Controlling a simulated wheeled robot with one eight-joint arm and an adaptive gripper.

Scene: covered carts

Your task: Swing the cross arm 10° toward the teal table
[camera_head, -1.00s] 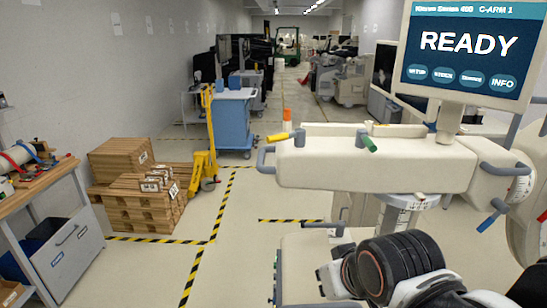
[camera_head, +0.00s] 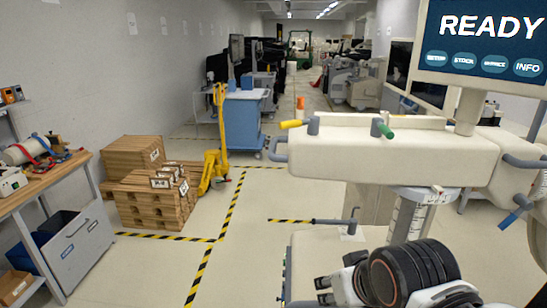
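The C-arm's cross arm is the long cream housing (camera_head: 390,158) that runs across the right half of the view, roughly level. It has a grey handle loop (camera_head: 279,149) at its left end, a yellow lever (camera_head: 291,124) and a green lever (camera_head: 386,131) on top. Below it is a scale-marked column (camera_head: 408,215). A blue-tipped lever (camera_head: 510,219) hangs at the right. My arm's dark, ringed joint shows at the bottom right, below and apart from the housing. No table that is clearly teal is in view.
A READY screen (camera_head: 490,27) stands above the housing at the right. Pallets with boxes (camera_head: 150,200), a yellow pallet jack (camera_head: 218,150) and a blue cart (camera_head: 245,122) stand at the left. A wooden workbench (camera_head: 50,180) is at the far left. Striped floor between is clear.

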